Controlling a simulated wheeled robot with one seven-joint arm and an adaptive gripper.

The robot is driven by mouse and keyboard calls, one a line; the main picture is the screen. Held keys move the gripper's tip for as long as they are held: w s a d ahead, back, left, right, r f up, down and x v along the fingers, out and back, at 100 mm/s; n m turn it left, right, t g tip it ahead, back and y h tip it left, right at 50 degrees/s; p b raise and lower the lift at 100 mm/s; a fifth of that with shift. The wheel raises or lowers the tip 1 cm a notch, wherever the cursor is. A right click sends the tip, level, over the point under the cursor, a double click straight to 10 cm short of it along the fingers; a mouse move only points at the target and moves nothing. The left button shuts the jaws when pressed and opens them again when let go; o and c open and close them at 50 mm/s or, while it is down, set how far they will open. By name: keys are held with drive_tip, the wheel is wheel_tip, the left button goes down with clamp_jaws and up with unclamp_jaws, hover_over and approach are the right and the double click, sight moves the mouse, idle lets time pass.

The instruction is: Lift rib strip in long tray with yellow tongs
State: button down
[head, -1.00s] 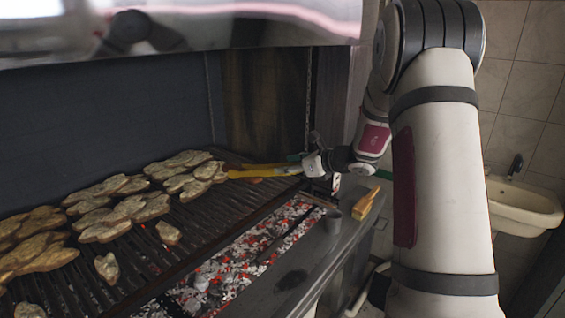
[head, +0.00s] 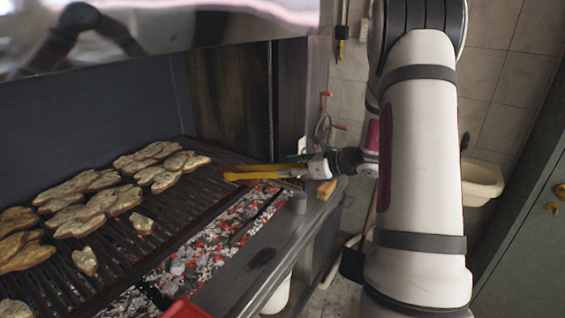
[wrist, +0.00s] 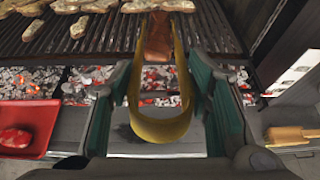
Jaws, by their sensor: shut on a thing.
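My gripper (head: 312,166) is shut on the yellow tongs (head: 255,173), at the right end of the grill. In the wrist view, green finger pads flank the U-shaped bend of the tongs (wrist: 160,130), whose arms point away toward the grate. A reddish-brown strip (wrist: 158,38), which looks like the rib strip, shows between the tong arms at their far end. I cannot tell whether the tongs pinch it or whether it rests on the grate. A red tray (wrist: 45,115) with a red piece of meat (wrist: 15,138) is at the left. No other long tray is clear.
The grill grate (head: 150,225) carries several pale flat pieces of food on its left and middle. Glowing coals (head: 205,250) lie in front, below the grate. A wooden-handled tool (wrist: 287,134) lies at right.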

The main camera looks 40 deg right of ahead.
drive_tip(key=s+t+y+b, duration=0.1)
drive_tip(key=t, duration=0.1)
drive_tip(key=s+d+t+b, duration=0.1)
drive_tip(key=s+t, duration=0.1)
drive_tip(key=t, duration=0.1)
drive_tip(key=s+d+t+y, duration=0.1)
drive_tip(key=s+t, duration=0.1)
drive_tip(key=shift+s+y+b, duration=0.25)
drive_tip(key=shift+y+b, duration=0.05)
drive_tip(key=shift+b, duration=0.1)
idle(0.3)
drive_tip(key=shift+r, duration=0.1)
drive_tip(key=g+h+p, duration=0.1)
drive_tip(key=g, duration=0.2)
drive_tip(key=g+h+p, duration=0.1)
drive_tip(key=g+p, duration=0.1)
drive_tip(key=g, duration=0.1)
drive_tip(key=shift+g+h, duration=0.4)
drive_tip(key=shift+w, duration=0.15)
